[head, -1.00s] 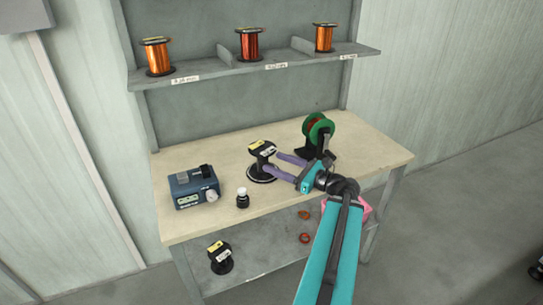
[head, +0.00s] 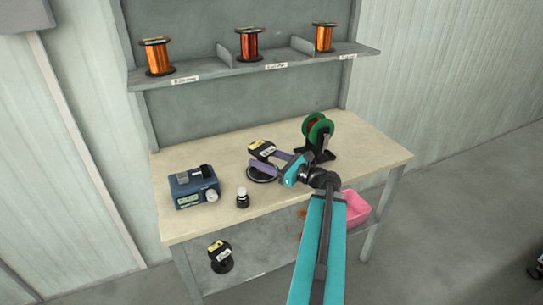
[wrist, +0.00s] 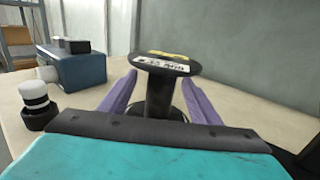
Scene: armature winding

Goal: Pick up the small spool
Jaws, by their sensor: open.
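A small black spool (head: 261,149) with a yellow and white label on its top flange stands upright on the workbench. My gripper (head: 267,162) is open at the spool, its purple fingers reaching in from the right and partly covering the core. In the wrist view the spool (wrist: 167,62) is straight ahead, and its narrow core stands between the two fingers of my gripper (wrist: 159,82). The fingers lie below the top flange, one on each side. I cannot tell whether either finger touches the core.
A green-rimmed reel on a stand (head: 319,128) is just behind my gripper. Another black spool (head: 220,257) is on the lower shelf.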

